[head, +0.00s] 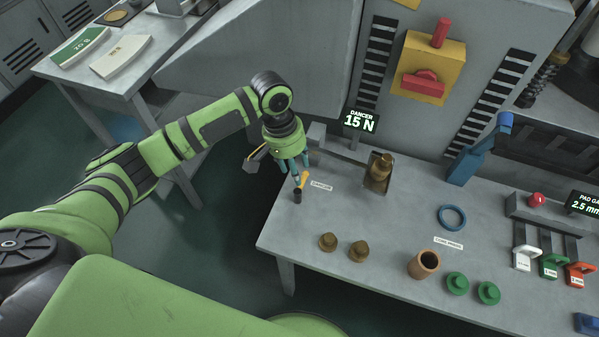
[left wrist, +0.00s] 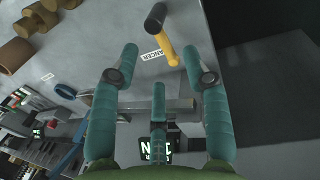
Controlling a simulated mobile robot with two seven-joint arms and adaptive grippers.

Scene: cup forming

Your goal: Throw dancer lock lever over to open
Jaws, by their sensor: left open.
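The dancer lock lever (head: 304,178) is a short yellow bar with a black knob, at the left end of the grey bench beside a white DANCER label (head: 321,186). In the left wrist view the lever (left wrist: 167,42) shows whole, lying between and beyond the fingertips. My left gripper (head: 294,170) points down close above the lever, partly covering it in the head view. Its teal fingers (left wrist: 160,62) are spread and empty in the left wrist view. I cannot tell whether any finger touches the lever. My right gripper is not in view.
A display (head: 360,120) reading DANCER 15 N stands behind the lever. A brass part (head: 379,172) is to its right. Brown plugs (head: 328,242), a copper cup (head: 424,264) and green plugs (head: 457,283) stand along the front. The floor is open left of the bench.

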